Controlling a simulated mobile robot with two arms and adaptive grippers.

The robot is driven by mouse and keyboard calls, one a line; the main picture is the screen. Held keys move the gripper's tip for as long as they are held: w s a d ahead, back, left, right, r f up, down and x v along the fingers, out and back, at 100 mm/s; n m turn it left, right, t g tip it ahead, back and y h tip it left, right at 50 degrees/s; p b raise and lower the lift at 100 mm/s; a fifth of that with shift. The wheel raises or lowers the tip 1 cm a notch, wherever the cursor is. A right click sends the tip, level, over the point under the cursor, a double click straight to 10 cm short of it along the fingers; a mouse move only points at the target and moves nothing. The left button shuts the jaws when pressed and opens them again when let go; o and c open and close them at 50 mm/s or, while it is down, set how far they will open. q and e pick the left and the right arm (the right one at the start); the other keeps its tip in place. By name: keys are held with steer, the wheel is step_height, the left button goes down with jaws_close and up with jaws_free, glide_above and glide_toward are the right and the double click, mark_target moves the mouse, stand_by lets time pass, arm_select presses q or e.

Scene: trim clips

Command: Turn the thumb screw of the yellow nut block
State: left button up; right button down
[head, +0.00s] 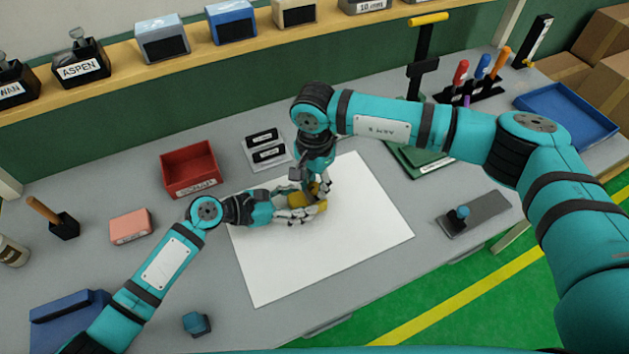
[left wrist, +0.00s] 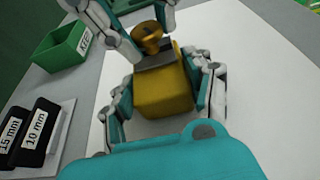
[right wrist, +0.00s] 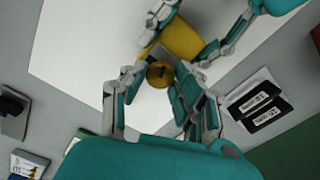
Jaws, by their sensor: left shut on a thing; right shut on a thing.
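The yellow nut block (head: 321,206) is over the white sheet; it also shows in the left wrist view (left wrist: 163,93) and the right wrist view (right wrist: 181,40). My left gripper (head: 300,210) is shut on the block's body, one finger on each side. A brass-coloured thumb screw (left wrist: 149,38) sticks out of the block's dark grey end; in the right wrist view the screw's round head (right wrist: 160,74) has a dark mark. My right gripper (right wrist: 152,85) comes from above and is shut on the thumb screw. In the head view the fingers hide most of the block and screw.
The white sheet (head: 350,235) is otherwise clear. Near it are a red bin (head: 190,170), a plate with two black labelled pieces (head: 266,147), a pink block (head: 131,226) and a grey plate with a blue knob (head: 475,215). A tool rack stands at the back right.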

steer(key=m, duration=0.6)
steer(key=shift+m, duration=0.3)
steer(key=m, duration=1)
steer(key=shift+m, duration=0.4)
steer(key=m, duration=0.5)
steer(key=shift+w, duration=0.1)
steer(key=c, duration=1)
jaws_free()
